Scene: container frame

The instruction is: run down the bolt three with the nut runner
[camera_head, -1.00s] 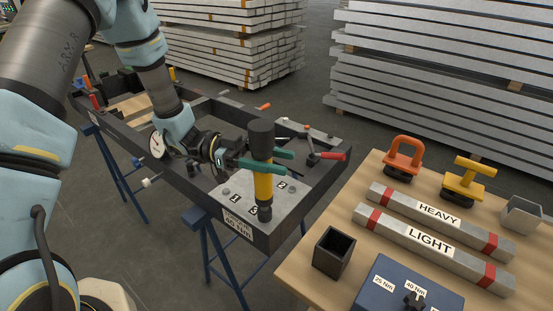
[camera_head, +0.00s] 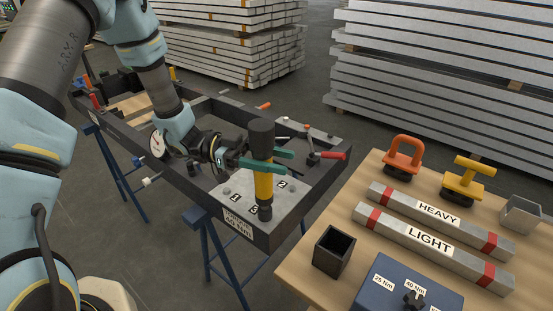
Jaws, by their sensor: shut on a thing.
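The nut runner (camera_head: 263,178) is a yellow cylinder with a black head and a dark socket at its lower end. It stands upright over the grey bolt plate (camera_head: 233,198) at the near corner of the dark frame. My gripper (camera_head: 267,160) is shut on its upper body with green fingers. The socket (camera_head: 264,212) is at the plate near the label 3, which it partly covers. Bolt three is hidden, so I cannot tell how the socket sits on it. Another bolt (camera_head: 227,190) shows by label 1, and one (camera_head: 292,187) by label 2.
A wooden table at right holds a black bin (camera_head: 333,250), a blue torque box (camera_head: 385,290), HEAVY and LIGHT bars (camera_head: 395,232) and two handled tools.

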